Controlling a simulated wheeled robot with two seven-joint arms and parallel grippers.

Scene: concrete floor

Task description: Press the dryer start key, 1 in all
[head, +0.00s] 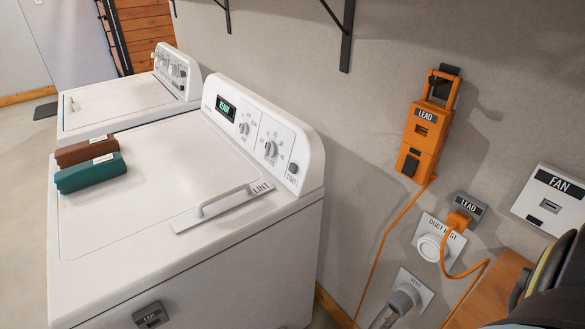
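The dryer (150,190) is the near white machine with a sloped control panel at its back. Its green display (225,107) appears to read READY. Two grey dials (271,148) sit on the panel. Nothing covers the key. Neither of my grippers shows in the head view.
A teal box (90,174) and a brown box (86,150) lie on the dryer's top, left. A LINT handle (222,202) rises near its right edge. A second white machine (120,100) stands behind. An orange LEAD unit (422,135) hangs on the wall, its cord trailing down.

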